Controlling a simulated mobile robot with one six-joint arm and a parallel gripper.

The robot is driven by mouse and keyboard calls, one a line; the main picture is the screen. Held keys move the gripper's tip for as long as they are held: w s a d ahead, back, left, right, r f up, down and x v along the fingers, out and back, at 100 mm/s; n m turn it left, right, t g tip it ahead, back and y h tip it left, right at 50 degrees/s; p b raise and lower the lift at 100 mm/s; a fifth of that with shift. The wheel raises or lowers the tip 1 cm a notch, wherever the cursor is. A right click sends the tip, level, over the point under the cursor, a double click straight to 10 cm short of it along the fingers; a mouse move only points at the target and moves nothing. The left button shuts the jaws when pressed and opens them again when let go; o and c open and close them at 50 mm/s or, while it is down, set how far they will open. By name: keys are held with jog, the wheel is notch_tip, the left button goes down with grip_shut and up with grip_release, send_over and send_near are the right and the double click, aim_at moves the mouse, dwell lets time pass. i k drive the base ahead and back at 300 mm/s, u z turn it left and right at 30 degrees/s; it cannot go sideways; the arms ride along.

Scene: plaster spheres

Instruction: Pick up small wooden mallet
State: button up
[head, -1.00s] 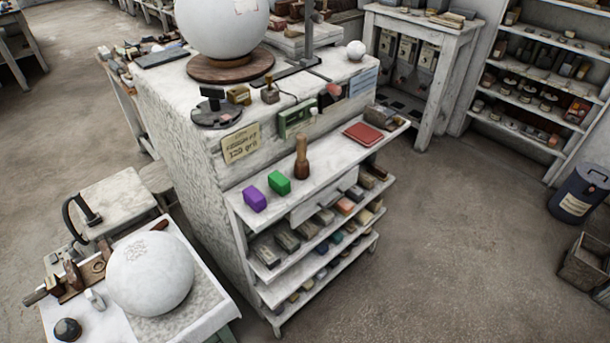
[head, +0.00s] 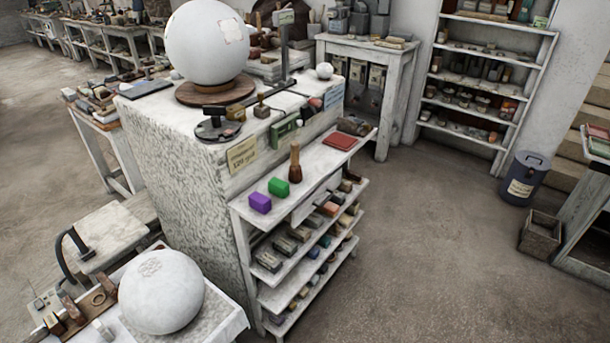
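A small wooden mallet (head: 295,165) stands upright on the narrow white top shelf (head: 330,160) on the front of the plaster-covered cabinet. Its pale handle points up and its darker brown head rests on the shelf. A green block (head: 278,187) and a purple block (head: 260,203) lie on the shelf to its left, apart from it. A red flat pad (head: 340,142) lies farther along to the right. My gripper is not in the head view.
A large white sphere (head: 207,42) sits on a round wooden base on the cabinet top. Another sphere (head: 161,291) rests on a low table at lower left. The floor (head: 420,250) right of the cabinet is clear up to a blue bin (head: 525,178) and wooden crate (head: 541,235).

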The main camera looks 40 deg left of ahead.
aim_at(295, 170)
jog(key=z, duration=1)
jog(key=k, duration=0.15)
jog(key=u, duration=4.2)
jog(key=i, duration=0.65)
jog(key=z, duration=0.05)
